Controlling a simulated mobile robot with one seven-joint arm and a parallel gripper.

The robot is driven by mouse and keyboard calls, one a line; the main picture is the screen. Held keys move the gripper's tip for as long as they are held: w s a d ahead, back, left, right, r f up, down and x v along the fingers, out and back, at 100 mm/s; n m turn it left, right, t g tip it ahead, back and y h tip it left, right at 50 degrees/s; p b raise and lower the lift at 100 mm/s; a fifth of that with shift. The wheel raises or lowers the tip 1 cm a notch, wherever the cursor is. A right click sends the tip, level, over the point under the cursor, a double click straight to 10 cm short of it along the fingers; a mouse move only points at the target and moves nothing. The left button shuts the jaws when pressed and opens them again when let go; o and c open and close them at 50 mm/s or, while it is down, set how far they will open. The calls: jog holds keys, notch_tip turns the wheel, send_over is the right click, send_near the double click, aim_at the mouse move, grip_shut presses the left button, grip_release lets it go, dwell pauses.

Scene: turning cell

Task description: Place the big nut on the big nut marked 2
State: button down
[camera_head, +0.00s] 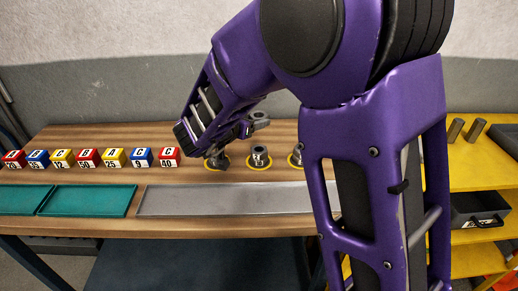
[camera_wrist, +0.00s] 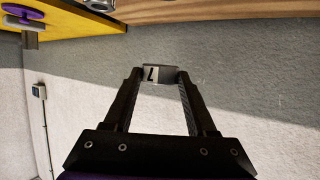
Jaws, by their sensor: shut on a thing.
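My gripper (camera_head: 252,122) is raised over the wooden bench, below and left of the purple elbow. It is shut on a grey nut (camera_head: 260,117), held clear of the bench. In the wrist view the same gripper (camera_wrist: 160,76) has both fingertips on the nut (camera_wrist: 152,74), whose pale label bears a dark mark I cannot read surely. Below it on the bench, grey metal nuts stand on yellow-ringed spots: one at left (camera_head: 216,161), one in the middle (camera_head: 259,156), and one at right (camera_head: 296,157), partly hidden by my arm. Their numbers are not readable.
Several red, blue and yellow lettered blocks (camera_head: 114,157) line the bench's left side. Teal trays (camera_head: 88,201) and a long grey tray (camera_head: 220,200) lie along the front. A yellow shelf (camera_head: 474,178) with metal cylinders (camera_head: 475,130) and a dark case (camera_head: 478,210) stands at right.

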notch_tip(320, 180, down, 9)
jog(key=shift+r+b, duration=0.15)
jog(key=shift+b, duration=0.85)
jog(key=shift+f, duration=0.2)
jog(key=shift+c, duration=1)
grip_release()
jog(key=shift+r, duration=0.1)
jog(key=shift+s+r, duration=0.1)
jog(key=shift+r, duration=0.1)
jog(key=p+v, duration=0.1)
jog(key=v, duration=1)
jog(key=shift+s+a+p, duration=0.2)
jog(key=shift+s+p, duration=0.1)
jog(key=shift+p, duration=0.05)
